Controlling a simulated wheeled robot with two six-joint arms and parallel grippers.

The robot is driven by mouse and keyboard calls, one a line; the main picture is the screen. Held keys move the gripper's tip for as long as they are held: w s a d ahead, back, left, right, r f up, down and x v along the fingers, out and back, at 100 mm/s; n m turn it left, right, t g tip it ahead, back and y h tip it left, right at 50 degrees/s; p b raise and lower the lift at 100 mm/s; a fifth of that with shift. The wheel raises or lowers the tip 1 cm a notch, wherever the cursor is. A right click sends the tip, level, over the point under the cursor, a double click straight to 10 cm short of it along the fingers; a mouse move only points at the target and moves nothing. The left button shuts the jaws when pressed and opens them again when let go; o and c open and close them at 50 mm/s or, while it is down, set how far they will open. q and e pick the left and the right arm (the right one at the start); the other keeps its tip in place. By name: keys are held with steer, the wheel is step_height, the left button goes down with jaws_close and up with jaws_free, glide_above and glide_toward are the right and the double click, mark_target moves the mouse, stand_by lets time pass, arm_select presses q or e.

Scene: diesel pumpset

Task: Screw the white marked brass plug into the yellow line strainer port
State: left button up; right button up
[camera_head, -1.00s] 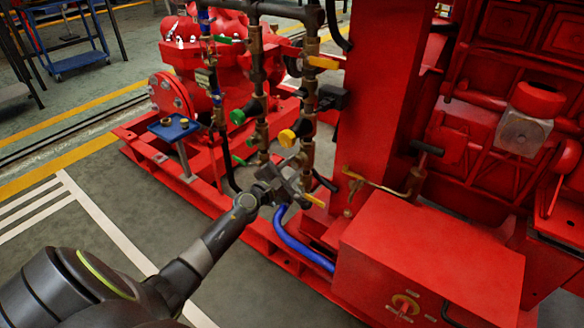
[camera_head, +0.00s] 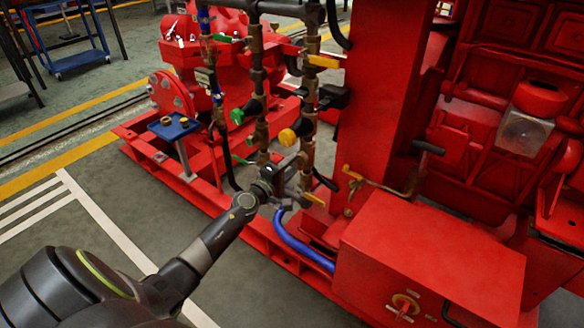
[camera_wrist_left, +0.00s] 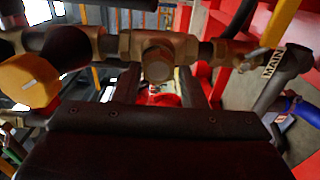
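The yellow-capped fitting (camera_head: 287,137) is on the right-hand vertical brass pipe line in the head view. Its yellow knob (camera_wrist_left: 30,80), with a white line on it, fills the left of the left wrist view. A brass hex-shaped end (camera_wrist_left: 158,62) faces me on the brass line, between my left fingers. I cannot tell whether it is the plug, and no white mark shows on it. My left gripper (camera_head: 290,182) is at the lower part of the lines. Its fingers (camera_wrist_left: 158,85) stand apart, one each side of the hex; contact is unclear. My right gripper is out of view.
A small blue tray (camera_head: 174,127) on a post holds brass pieces. A green-capped fitting (camera_head: 238,117) sits on the neighbouring line.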

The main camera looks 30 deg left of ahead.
arm_select(q)
steer(key=shift+o, duration=0.6)
steer(key=shift+f, duration=0.1)
steer(key=shift+d, duration=0.1)
steer(key=n, duration=0.2)
steer(key=shift+d+n, duration=0.15)
steer(key=shift+n, duration=0.25)
steer(key=n+p, duration=0.1)
steer(key=n, duration=0.5)
steer(key=shift+d, duration=0.2)
steer(key=n, duration=0.3)
steer(key=n+p, duration=0.1)
steer(key=n, duration=0.2)
steer(key=shift+d+n, duration=0.1)
steer(key=shift+n, duration=0.2)
steer(key=n, duration=0.2)
steer(key=shift+n, duration=0.3)
